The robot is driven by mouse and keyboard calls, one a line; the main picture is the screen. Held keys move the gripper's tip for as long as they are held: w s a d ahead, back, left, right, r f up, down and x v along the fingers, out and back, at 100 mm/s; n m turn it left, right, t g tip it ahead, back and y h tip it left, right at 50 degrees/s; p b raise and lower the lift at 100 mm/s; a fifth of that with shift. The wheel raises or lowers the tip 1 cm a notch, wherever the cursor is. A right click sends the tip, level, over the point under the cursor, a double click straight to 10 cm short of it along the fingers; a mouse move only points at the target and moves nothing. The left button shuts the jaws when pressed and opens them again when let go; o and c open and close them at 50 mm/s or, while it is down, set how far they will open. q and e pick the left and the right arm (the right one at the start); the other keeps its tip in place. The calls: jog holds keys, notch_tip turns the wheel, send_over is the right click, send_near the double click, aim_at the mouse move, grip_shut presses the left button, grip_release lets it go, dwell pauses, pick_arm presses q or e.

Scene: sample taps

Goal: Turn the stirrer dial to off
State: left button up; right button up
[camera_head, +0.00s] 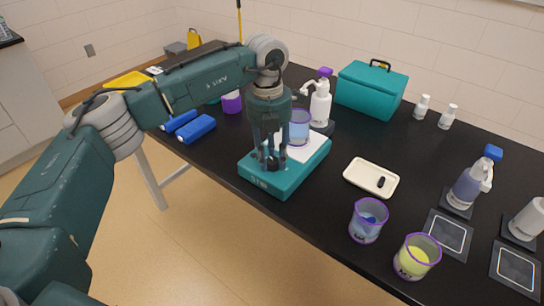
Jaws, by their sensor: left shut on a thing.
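The stirrer (287,184) is a teal block with a white top plate, standing near the front edge of the black table. A beaker (299,128) with blue-violet content stands on its plate, partly behind my left gripper. My left gripper (271,163) points down over the front part of the stirrer, its fingers closed together on the stirrer dial. My right gripper is not in view.
A white pump bottle (320,103) stands close behind the beaker. A cream tray (371,178) with a small dark item lies to the right. Cups with blue (368,220) and yellow (417,257) content stand near the front edge. A teal box (371,90) stands behind.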

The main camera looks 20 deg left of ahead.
aim_at(271, 158)
pick_arm(q)
jog(key=o, duration=1.1)
jog(key=shift+w+r, duration=0.3)
jog(key=shift+c, duration=0.2)
jog(key=shift+o, duration=0.4)
jog(key=shift+d+f, duration=0.1)
jog(key=shift+f, duration=0.05)
notch_tip(271, 158, up, 12)
jog(key=shift+a, duration=0.35)
jog(key=shift+f, duration=0.1)
